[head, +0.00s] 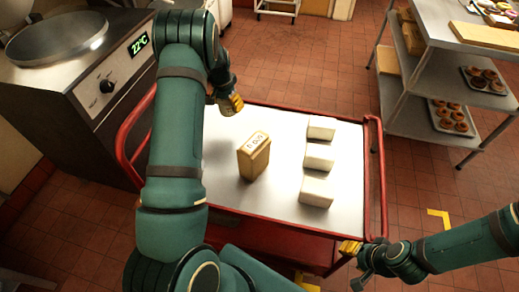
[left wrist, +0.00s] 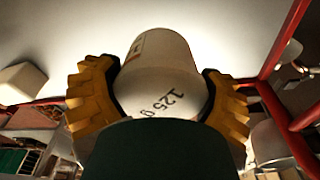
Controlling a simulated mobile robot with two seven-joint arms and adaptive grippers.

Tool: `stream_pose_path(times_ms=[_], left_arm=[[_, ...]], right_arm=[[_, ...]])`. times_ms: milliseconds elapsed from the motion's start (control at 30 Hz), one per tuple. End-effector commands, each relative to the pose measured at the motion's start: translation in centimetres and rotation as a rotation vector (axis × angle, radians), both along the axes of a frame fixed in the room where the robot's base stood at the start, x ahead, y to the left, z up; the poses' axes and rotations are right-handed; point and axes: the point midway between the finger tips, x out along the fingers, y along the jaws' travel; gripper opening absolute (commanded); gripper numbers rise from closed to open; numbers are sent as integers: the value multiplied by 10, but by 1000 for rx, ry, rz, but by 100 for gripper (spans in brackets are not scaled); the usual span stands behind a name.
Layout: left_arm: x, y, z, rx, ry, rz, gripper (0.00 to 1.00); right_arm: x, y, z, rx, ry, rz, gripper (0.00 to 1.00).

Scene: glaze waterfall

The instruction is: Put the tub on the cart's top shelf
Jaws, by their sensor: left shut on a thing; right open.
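The tub (left wrist: 160,72) is pale with dark "125 g" print and sits between the yellow fingers of my left gripper (left wrist: 162,100) in the left wrist view. In the head view my left gripper (head: 230,104) is over the far left part of the cart's top shelf (head: 283,185), a white surface with a red rail; the tub is mostly hidden there. I cannot tell whether the tub touches the shelf. My right gripper (head: 354,262) is open and empty, by the cart's near right corner.
A tan box (head: 254,157) stands mid-shelf, with three white blocks (head: 319,158) in a row to its right. A cooker with a dial and display (head: 110,75) is at the left. A steel shelf unit (head: 445,70) with trays of baked goods stands at the right.

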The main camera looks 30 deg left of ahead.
Motion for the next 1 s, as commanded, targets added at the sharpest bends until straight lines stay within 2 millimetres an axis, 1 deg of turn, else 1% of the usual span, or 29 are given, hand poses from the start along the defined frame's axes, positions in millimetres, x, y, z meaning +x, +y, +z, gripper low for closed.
stream_pose_path(times_ms=[167, 300, 400, 567, 700, 800, 1000], left_arm=[[0, 1, -23, -2, 3, -3, 36], [0, 1, -49, -2, 3, -3, 36], [0, 1, -61, -1, 2, -2, 36], [0, 1, -74, -1, 1, -3, 36], [0, 1, -94, -1, 1, -2, 36], [1, 1, -100, 0, 0, -3, 36], [0, 1, -99, -1, 0, -3, 36]], right_arm=[[1, 0, -5, 0, -1, 1, 47], [2, 0, -10, -1, -4, 0, 47], [2, 0, -13, -1, -5, -1, 47], [3, 0, -15, -1, -7, -2, 47], [4, -1, -20, -1, -9, -2, 47], [4, -1, -20, -1, -10, -3, 47], [4, -1, -20, -1, -10, -3, 47]])
